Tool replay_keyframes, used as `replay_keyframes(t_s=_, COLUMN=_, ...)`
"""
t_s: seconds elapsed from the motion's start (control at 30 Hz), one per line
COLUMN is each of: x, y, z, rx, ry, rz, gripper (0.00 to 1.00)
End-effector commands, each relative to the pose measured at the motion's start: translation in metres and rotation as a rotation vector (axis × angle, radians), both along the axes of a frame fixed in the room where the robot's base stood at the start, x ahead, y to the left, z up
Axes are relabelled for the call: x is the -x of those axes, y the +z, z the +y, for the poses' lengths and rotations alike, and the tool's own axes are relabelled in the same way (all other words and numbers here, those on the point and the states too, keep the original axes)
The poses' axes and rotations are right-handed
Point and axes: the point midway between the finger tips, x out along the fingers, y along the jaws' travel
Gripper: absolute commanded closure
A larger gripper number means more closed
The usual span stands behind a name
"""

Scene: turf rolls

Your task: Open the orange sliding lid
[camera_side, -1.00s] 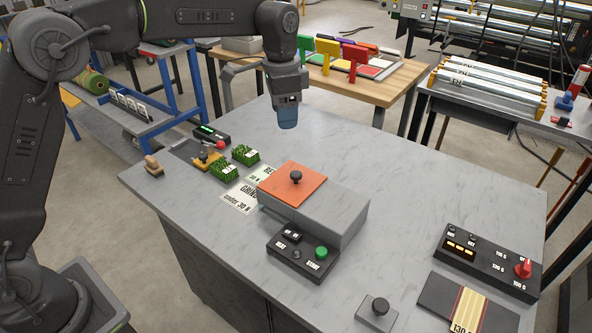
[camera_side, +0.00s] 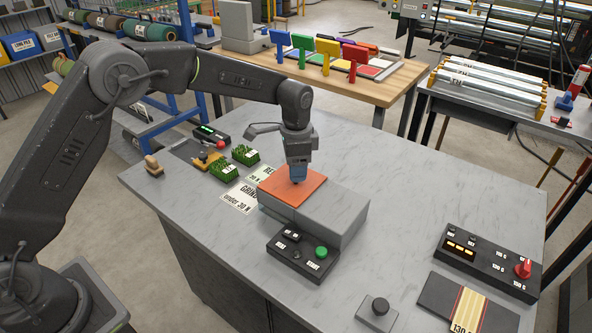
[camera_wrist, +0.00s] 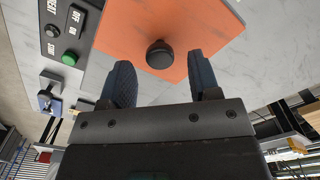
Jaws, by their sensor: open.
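The orange sliding lid (camera_side: 311,184) lies flat on the left part of a grey box (camera_side: 330,211) and looks closed over that part. A round black knob (camera_wrist: 160,55) stands on the lid in the wrist view. My gripper (camera_side: 297,181) is just above the lid at the knob in the side view and hides most of the knob. In the wrist view my gripper (camera_wrist: 163,76) is open, with its two blue fingers apart and the knob between and just beyond their tips. I cannot tell whether either finger touches it.
A black control box (camera_side: 302,258) with a green button sits in front of the grey box. Two grass blocks (camera_side: 233,162) and printed cards (camera_side: 240,197) lie to the left. A control panel (camera_side: 487,262) is at right.

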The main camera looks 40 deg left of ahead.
Motion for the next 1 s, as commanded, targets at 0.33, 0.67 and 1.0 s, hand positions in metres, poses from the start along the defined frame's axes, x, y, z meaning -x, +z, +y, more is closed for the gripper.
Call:
replay_keyframes(t_s=0.33, x=0.0, y=-0.018, z=0.0, rx=0.0, ry=0.0, rz=0.0, gripper=0.44)
replay_keyframes(t_s=0.67, x=0.0, y=-0.018, z=0.0, rx=0.0, ry=0.0, rz=0.0, gripper=0.6)
replay_keyframes(t_s=1.0, x=0.0, y=-0.018, z=0.0, rx=0.0, ry=0.0, rz=0.0, gripper=0.92)
